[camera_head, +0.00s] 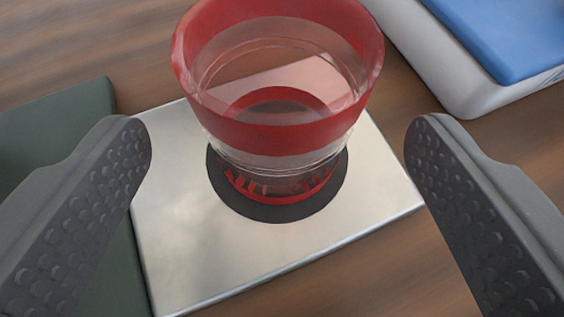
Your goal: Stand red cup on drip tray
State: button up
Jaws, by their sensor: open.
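The red cup (282,132) is see-through with a broad red band below its rim and red marks near its base. It stands upright on a dark round patch (231,198) on a shiny metal plate, which looks like the drip tray (180,255). My gripper (277,150) is open, with one dark, bumpy finger to the left of the cup and one to the right. Neither finger touches the cup; clear gaps show on both sides. The top edge of the cup's rim is cut off by the frame.
A dark green flat thing (50,135) lies to the left, against or under the plate's left edge. A white and blue block-like thing (500,60) is at the upper right. Bare wooden table (395,270) shows at the lower right and upper left.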

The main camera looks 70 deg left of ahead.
jog(key=shift+v, duration=2.8)
jog(key=w+d+r+m+t+h, duration=0.1)
jog(key=w+d+r+t+h, duration=0.35)
jog(key=w+r, duration=0.8)
jog(key=w+d+r+m+t+h, duration=0.1)
jog(key=d+r+m+t+h, duration=0.3)
jog(key=r, duration=0.7)
jog(key=d+r+t, duration=0.3)
jog(key=d+r, duration=0.3)
jog(key=r, duration=0.5)
jog(key=s+d+r+m+h, duration=0.35)
jog(key=s+r, duration=0.35)
jog(key=r, duration=0.3)
jog(key=s+d+r+m+h, duration=0.2)
jog(key=s+d+r+m, duration=0.4)
jog(key=r, duration=0.5)
jog(key=s+a+r+y, duration=0.1)
jog(key=s+r, duration=0.1)
jog(key=s, duration=0.3)
jog(key=s+a+r+y, duration=0.1)
jog(key=s+a, duration=0.1)
jog(key=s, duration=0.4)
jog(key=shift+r, duration=0.4)
